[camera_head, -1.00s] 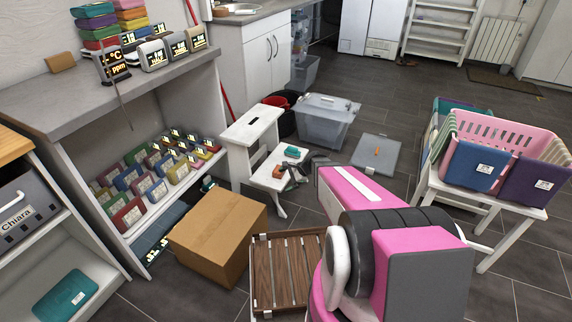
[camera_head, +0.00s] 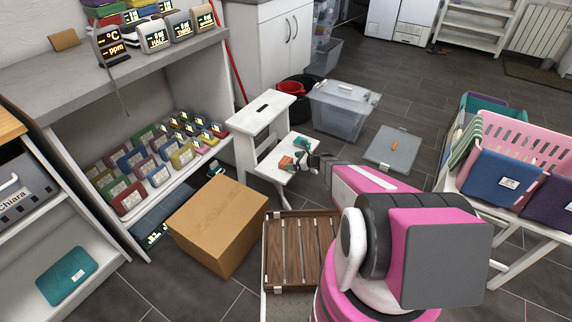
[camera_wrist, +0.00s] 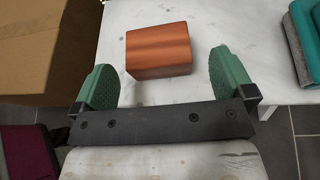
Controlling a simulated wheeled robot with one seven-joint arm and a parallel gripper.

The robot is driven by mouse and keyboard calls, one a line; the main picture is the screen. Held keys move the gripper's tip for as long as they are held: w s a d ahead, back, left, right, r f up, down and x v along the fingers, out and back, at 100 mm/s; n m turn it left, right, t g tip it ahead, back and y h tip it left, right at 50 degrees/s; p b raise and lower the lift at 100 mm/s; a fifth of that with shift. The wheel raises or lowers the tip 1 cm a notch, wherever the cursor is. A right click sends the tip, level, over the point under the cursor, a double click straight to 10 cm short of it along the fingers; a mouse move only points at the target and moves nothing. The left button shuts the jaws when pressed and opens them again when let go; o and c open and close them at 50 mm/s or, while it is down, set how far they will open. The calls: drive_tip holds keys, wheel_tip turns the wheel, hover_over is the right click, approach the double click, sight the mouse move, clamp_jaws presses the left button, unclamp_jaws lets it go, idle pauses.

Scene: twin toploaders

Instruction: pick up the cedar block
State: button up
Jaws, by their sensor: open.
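The cedar block (camera_wrist: 158,52) is a reddish-orange, wood-grained block lying on the white surface in the wrist view. In the head view, the block (camera_head: 286,162) is small, on the lower step of the white step stool (camera_head: 258,112). My gripper (camera_wrist: 162,60) is open, its two green fingers spread to either side of the block's near part. Neither finger visibly touches it, and I cannot tell the height gap. In the head view my gripper (camera_head: 298,161) is at the block's right, partly hidden by my arm.
A teal folded item (camera_head: 302,143) lies on the same step, behind the block. A clear bin (camera_head: 342,110) and a grey lid (camera_head: 392,150) are behind on the floor.

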sight(288, 161)
drive_tip(key=shift+x, duration=2.65)
drive_tip(key=shift+s, duration=0.2)
drive_tip(key=c, duration=0.8)
